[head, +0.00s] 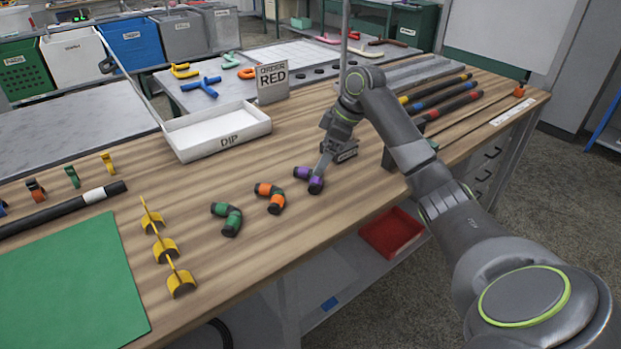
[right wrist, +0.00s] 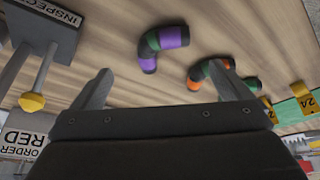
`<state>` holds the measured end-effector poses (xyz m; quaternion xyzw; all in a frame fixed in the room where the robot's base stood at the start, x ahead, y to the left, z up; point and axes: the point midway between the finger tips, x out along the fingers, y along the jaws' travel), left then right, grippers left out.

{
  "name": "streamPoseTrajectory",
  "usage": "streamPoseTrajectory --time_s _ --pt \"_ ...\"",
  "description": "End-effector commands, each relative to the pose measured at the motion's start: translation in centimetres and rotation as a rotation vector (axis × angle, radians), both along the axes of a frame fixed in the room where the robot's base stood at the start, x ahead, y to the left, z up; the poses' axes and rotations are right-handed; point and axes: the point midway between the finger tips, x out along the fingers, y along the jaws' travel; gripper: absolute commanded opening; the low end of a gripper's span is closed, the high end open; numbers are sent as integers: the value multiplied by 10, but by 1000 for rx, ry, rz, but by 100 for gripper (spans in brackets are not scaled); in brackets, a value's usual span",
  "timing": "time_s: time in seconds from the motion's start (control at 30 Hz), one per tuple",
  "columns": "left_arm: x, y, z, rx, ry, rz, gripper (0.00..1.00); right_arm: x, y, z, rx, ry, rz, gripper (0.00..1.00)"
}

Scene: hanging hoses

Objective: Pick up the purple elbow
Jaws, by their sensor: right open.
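The purple elbow (head: 315,184), a bent piece with black ends and purple bands, lies on the wooden workbench in the head view. It also shows in the right wrist view (right wrist: 174,37), ahead of the fingertips and between their lines. My right gripper (head: 322,166) is just above and behind it in the head view, pointing down. In the right wrist view my right gripper (right wrist: 160,72) has its two fingers wide apart with nothing between them. I cannot tell whether a finger touches the elbow. My left gripper is not in view.
An orange elbow (head: 270,197) and a green elbow (head: 227,218) lie left of the purple one. A white DIP tray (head: 218,143) and an ORDER RED sign (head: 272,83) stand behind. An INSPECT sign (right wrist: 45,22) is near my gripper. Yellow clips (head: 165,249) stand left.

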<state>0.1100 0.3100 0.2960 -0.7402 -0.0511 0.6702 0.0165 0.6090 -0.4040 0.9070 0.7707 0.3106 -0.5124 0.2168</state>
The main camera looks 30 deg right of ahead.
Motion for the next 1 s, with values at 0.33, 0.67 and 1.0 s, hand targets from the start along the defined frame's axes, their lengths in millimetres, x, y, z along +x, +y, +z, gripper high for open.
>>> streamPoseTrajectory --time_s 0.33,0.67,1.0 --pt "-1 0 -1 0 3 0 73 7 7 -26 1 1 0 98" --pt "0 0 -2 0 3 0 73 17 17 -67 1 1 -1 98" --pt "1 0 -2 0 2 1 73 18 18 -69 -1 -1 0 85"
